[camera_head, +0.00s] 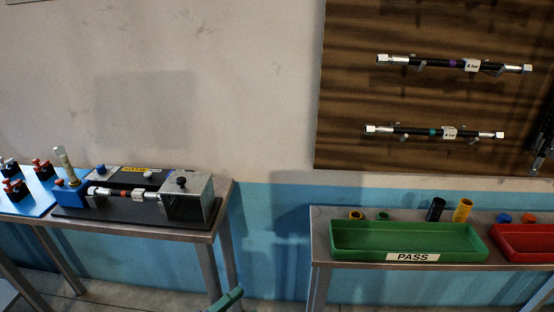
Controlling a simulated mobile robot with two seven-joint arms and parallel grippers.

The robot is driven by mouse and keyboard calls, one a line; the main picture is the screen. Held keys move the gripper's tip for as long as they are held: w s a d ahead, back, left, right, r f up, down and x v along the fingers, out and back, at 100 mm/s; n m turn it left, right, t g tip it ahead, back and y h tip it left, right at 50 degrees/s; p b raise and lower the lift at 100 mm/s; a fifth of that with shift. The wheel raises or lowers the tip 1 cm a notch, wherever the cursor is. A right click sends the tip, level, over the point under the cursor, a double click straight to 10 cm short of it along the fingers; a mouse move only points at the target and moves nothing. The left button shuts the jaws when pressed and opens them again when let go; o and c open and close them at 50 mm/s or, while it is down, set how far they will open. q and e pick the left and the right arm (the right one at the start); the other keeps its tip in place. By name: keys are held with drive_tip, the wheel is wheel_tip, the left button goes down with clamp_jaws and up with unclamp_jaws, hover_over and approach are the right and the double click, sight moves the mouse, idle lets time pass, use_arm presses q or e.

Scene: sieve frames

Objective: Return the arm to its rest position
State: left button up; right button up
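Neither of my grippers can be made out in the head view, so their state and position are hidden. On the left table (212,226) stands a test rig with a blue block (71,194) and a metal box (187,203). A short black hose with a red band (124,193) lies between the block and the box. Two more hoses hang on the wooden wall board (350,100): one with a purple band (435,62) above, one with a teal band (418,132) below.
The right table (321,243) bears a green tray (350,240) marked PASS, a red tray (520,240) and several small coloured parts. A green bar-like object (226,300) rises at the bottom edge. Dark items hang at the right edge. A gap separates the tables.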

use_arm(q)
drive_tip(key=s+a+f+n+g+y, duration=0.1)
drive_tip(key=s+a+f+n+y, duration=0.3)
drive_tip(key=s+f+n, duration=0.2)
drive_tip(key=s+a+f+n+g+y+p, duration=0.1)
drive_tip(key=s+a+f+n+y, duration=0.3)
drive_tip(key=s+n, duration=0.5)
drive_tip(key=s+a+f+n+g+y, duration=0.2)
drive_tip(key=s+a+f+n+y, duration=0.2)
drive_tip(key=s+f+n, duration=0.3)
wheel_tip(320, 180, down, 2)
drive_tip(key=shift+s+a+f+n+g+y+p, duration=0.1)
drive_tip(key=shift+s+a+n+g+y+p, duration=0.4)
drive_tip(key=shift+s, duration=0.65)
use_arm(e)
drive_tip(key=w+r, duration=0.2)
drive_tip(key=r, duration=0.1)
drive_tip(key=shift+w+d+t, duration=0.1)
drive_tip(key=shift+w+t, duration=0.15)
drive_tip(key=shift+t, duration=0.15)
use_arm(q)
drive_tip(key=shift+d, duration=0.2)
drive_tip(key=shift+c, duration=0.4)
